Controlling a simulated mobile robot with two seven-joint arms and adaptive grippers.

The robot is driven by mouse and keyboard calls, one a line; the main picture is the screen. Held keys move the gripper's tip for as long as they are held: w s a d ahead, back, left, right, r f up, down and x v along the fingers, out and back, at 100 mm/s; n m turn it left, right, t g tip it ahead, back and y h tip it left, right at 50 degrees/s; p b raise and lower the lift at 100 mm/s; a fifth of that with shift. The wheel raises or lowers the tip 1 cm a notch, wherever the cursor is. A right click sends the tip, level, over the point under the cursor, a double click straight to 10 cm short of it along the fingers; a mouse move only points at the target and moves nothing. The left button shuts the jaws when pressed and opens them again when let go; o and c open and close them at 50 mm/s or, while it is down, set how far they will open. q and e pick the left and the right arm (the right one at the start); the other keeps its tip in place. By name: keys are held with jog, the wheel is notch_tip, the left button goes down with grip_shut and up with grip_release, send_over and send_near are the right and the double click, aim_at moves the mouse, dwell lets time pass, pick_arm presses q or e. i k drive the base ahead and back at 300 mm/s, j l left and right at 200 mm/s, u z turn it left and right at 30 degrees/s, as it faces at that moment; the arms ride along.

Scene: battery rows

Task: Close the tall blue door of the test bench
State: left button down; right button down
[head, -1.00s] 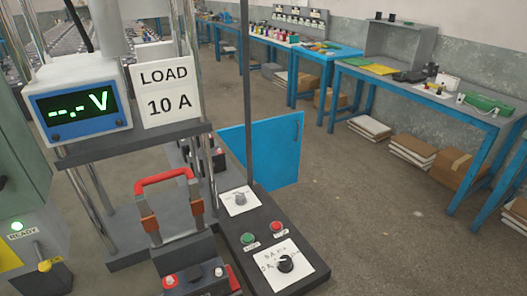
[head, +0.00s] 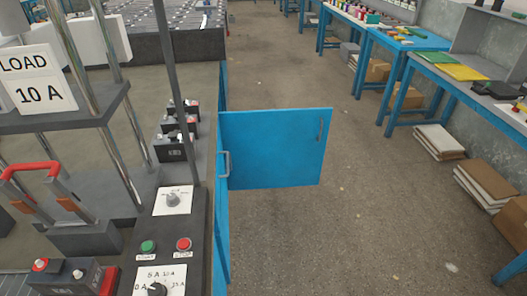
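I cannot tell from this angle whether that side face is a separate door. The open panel's hinge is hard to make out. Neither of my grippers is in view.
The bench top carries a green and a red button (head: 183,244), knobs and batteries (head: 175,147). The floor right of the open panel (head: 370,220) is clear. Blue tables (head: 440,95), cardboard boxes and stacked boards (head: 438,142) line the right wall.

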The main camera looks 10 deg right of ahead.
aim_at(285, 147)
jog(key=l, duration=0.6)
jog(key=i+l, duration=0.1)
jog(key=l, duration=0.5)
jog(key=i+l, duration=0.1)
jog(key=i, duration=1.15)
